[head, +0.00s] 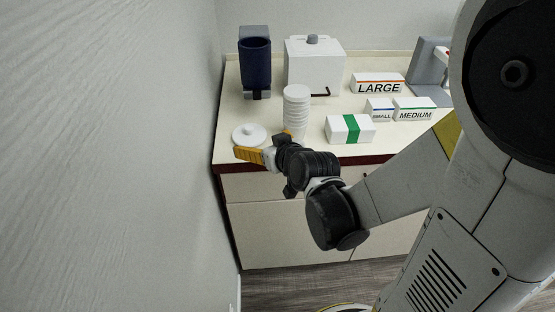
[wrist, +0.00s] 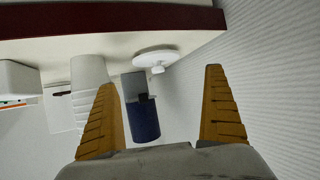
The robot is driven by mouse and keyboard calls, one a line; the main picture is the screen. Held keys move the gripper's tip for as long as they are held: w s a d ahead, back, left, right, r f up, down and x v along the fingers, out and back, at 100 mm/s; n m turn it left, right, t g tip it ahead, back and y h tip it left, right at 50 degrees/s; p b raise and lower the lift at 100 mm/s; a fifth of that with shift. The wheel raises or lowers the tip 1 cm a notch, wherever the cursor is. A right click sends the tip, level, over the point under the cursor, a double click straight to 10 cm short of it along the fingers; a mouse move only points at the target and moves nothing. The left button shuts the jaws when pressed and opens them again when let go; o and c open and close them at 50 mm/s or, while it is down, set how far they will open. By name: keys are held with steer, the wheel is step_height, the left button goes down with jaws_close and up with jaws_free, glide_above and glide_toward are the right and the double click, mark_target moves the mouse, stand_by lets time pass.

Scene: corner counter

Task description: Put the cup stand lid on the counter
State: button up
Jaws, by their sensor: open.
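The cup stand lid (head: 245,138), a white disc with a small knob, lies flat on the counter (head: 235,110) at its front left corner by the wall. It also shows in the wrist view (wrist: 150,55), ahead of the fingers, knob visible. A white ribbed stack (head: 296,98), which looks like the cup stand, stands upright to the lid's right. My gripper (head: 262,142) is at the counter's front edge, close to the lid. In the wrist view my gripper (wrist: 160,80) has its yellow fingers spread wide with nothing between them touching either finger.
A dark blue container (head: 255,62) and a white box with a grey knob (head: 314,65) stand behind. Boxes marked LARGE (head: 378,84), SMALL (head: 380,112) and MEDIUM (head: 414,112), and a green-striped box (head: 350,129), lie right. The wall (head: 150,150) bounds the left.

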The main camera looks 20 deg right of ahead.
steer(key=s+r+g, duration=0.2)
steer(key=s, duration=0.7)
steer(key=s+r+m+g+h, duration=0.1)
steer(key=s+r+g, duration=0.1)
steer(key=s, duration=0.7)
steer(key=shift+s+a+r+g, duration=0.15)
steer(key=shift+r+g, duration=0.1)
steer(key=shift+g, duration=0.55)
